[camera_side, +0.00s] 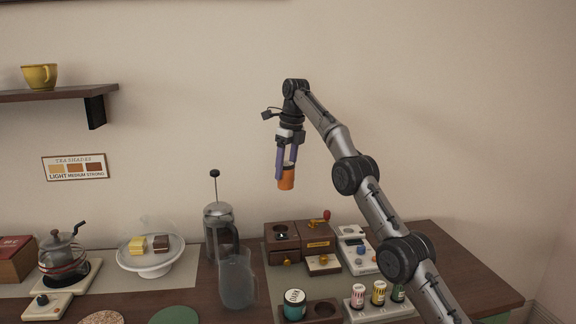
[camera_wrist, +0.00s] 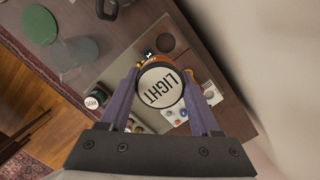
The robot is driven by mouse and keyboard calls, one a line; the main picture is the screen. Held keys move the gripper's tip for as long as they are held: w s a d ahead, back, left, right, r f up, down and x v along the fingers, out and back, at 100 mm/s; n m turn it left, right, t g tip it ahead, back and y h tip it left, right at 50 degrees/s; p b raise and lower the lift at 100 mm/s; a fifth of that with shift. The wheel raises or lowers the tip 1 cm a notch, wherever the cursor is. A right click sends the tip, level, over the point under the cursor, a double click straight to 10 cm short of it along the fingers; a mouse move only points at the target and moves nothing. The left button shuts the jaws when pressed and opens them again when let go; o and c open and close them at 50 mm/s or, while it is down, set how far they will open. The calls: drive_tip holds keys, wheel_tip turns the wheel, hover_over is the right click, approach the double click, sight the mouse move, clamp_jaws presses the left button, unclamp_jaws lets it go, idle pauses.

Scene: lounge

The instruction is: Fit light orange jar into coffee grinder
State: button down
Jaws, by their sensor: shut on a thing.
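My gripper (camera_side: 287,165) is high above the counter, shut on an orange jar (camera_side: 287,180) that hangs upright between its fingers. In the wrist view the jar's round cream lid (camera_wrist: 160,88) reads "LIGHT" between the purple fingers (camera_wrist: 162,78). The coffee grinder appears to be the brown wooden unit (camera_side: 316,229) with a red knob and an orange label, at the back right of the counter. A small drawer-like part (camera_side: 323,264) stands at its front. In the wrist view the jar hides most of the grinder.
A teal jar (camera_side: 294,305) sits in a wooden holder (camera_side: 323,310) beside an empty round hole. A white scale (camera_side: 354,248) and several striped jars (camera_side: 379,293) stand right. A French press (camera_side: 218,225) and glass pitcher (camera_side: 236,282) stand left. A shelf (camera_side: 60,94) juts out upper left.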

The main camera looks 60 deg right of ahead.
drive_tip(key=shift+w+d+f, duration=0.2)
drive_tip(key=shift+w+f, duration=0.2)
drive_tip(key=shift+f, duration=0.3)
drive_tip(key=shift+w+d+f, duration=0.15)
drive_tip(key=shift+w+f, duration=0.2)
drive_tip(key=shift+f, duration=0.35)
drive_tip(key=shift+w+d+f, duration=0.2)
drive_tip(key=shift+w+f, duration=0.2)
drive_tip(key=shift+f, duration=0.3)
drive_tip(key=shift+w+f, duration=0.1)
drive_tip(key=shift+f, duration=0.1)
drive_tip(key=shift+w+d+f, duration=0.1)
drive_tip(key=shift+w+f, duration=0.05)
drive_tip(key=shift+f, duration=2.3)
drive_tip(key=shift+w+d+f, duration=0.1)
drive_tip(key=shift+w+f, duration=0.05)
drive_tip(key=shift+f, duration=2.25)
drive_tip(key=shift+f, duration=1.35)
unclamp_jaws()
drive_tip(key=shift+f, duration=0.1)
